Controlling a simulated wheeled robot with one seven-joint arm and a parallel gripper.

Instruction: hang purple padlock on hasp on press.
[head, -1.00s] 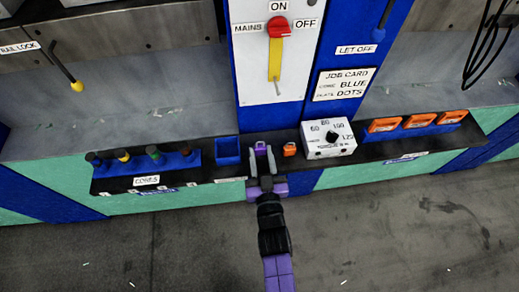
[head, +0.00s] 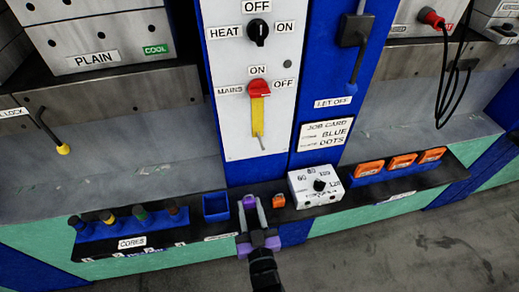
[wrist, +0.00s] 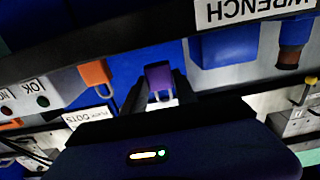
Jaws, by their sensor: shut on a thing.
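The purple padlock (head: 249,202) is between the fingertips of my gripper (head: 251,207), which is shut on it, low over the front shelf. In the wrist view the purple padlock (wrist: 158,76) sits between the dark fingers, its shackle toward the bottom of the picture. On the press's white panel, a yellow strip (head: 257,116) hangs below the red MAINS switch (head: 260,88). A small pale metal part (head: 261,142) shows at its lower end; I cannot tell for sure that it is the hasp. My gripper is well below it.
An orange padlock (head: 278,201) stands just right of my gripper, and a white dial box (head: 315,187) further right. A blue bin (head: 216,207) and a rack of cores (head: 125,224) are on the left. The space above the shelf before the panel looks clear.

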